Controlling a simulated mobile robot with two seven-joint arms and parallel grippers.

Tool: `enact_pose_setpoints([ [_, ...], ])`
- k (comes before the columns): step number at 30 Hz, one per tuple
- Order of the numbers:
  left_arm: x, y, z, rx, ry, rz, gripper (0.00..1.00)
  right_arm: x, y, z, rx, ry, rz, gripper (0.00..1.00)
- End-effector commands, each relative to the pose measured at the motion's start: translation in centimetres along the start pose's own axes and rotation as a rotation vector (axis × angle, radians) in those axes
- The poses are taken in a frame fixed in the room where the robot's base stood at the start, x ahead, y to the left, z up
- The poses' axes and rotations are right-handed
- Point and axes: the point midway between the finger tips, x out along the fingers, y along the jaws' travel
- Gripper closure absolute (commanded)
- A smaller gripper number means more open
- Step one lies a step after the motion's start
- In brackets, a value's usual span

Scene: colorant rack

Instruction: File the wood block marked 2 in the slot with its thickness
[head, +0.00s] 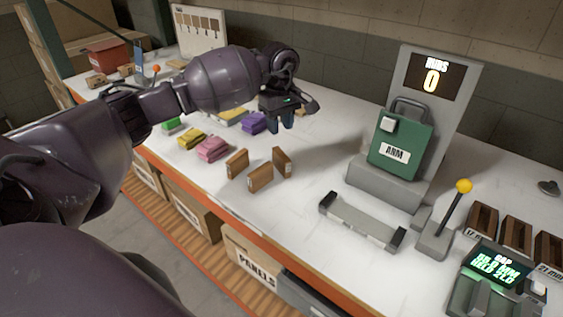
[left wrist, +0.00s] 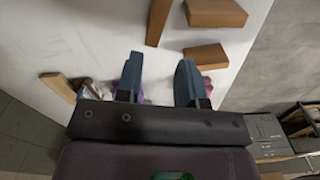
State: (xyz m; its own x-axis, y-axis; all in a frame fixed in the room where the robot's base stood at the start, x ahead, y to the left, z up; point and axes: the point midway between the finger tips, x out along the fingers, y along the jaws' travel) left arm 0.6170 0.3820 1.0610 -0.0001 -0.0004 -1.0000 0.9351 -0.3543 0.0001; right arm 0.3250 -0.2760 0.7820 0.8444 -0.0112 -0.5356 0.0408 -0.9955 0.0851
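Three wood blocks stand on the white bench in the head view: a left one (head: 237,163), a front one (head: 261,179) and a right one (head: 281,162). I cannot read a number on any of them. Wood blocks also show at the top of the left wrist view (left wrist: 206,57). My left gripper (head: 282,124) is above the bench behind the blocks, apart from them. Its two fingers (left wrist: 159,82) are spread with nothing between them. Brown slots (head: 516,235) stand at the right edge, with labels including 17 mm and 21 mm. My right gripper is not in view.
Folded pink (head: 213,147), yellow (head: 191,139) and purple (head: 254,122) cloths lie left of the blocks.

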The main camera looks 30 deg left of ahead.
Motion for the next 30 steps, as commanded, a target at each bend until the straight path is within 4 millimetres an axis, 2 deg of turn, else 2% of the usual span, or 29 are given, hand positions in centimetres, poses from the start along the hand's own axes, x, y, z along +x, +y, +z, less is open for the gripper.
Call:
enact_pose_setpoints([
  [3, 0.0, 0.0, 0.0, 0.081, 0.000, 0.000, 0.65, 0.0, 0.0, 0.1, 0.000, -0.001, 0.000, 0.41],
  [8, 0.6, 0.0, 0.0, 0.112, -0.001, -0.002, 0.65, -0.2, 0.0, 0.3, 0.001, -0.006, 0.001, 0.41],
  [20, 5.4, 0.0, 0.0, 0.109, -0.001, 0.000, 0.65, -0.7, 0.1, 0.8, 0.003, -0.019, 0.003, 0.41],
  [25, 6.7, 0.1, 0.1, 0.108, -0.002, -0.001, 0.65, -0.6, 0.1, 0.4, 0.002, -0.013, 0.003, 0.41],
  [30, 9.1, 0.3, 0.2, 0.107, -0.002, 0.000, 0.65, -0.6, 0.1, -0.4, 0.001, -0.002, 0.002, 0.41],
])
